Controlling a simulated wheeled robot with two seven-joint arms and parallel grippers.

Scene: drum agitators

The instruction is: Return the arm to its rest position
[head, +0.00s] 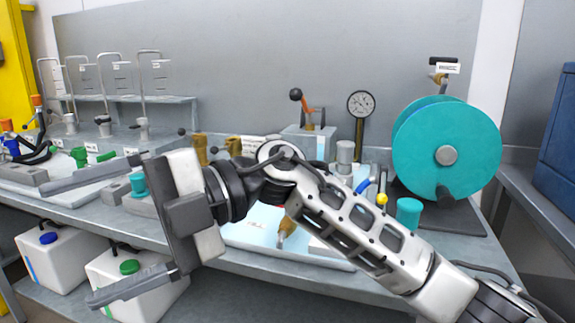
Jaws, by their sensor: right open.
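My right arm (345,225) comes in from the lower right and reaches left across the front of the bench. My right gripper (70,245) is at its end, on the left side of the head view. Its two long grey fingers point left and are spread wide, one above the other. Nothing shows between the fingertips except the background of the bench edge and a white canister behind. The arm hides part of the bench middle and a pale blue tray (250,238). My left gripper is not in view.
A teal reel (420,150) stands at the right of the bench. A dial gauge (361,104) and small fittings stand mid-bench. Metal stands with bent tubes line the back left. White canisters (50,262) sit on the lower shelf. A blue box (560,145) is at far right.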

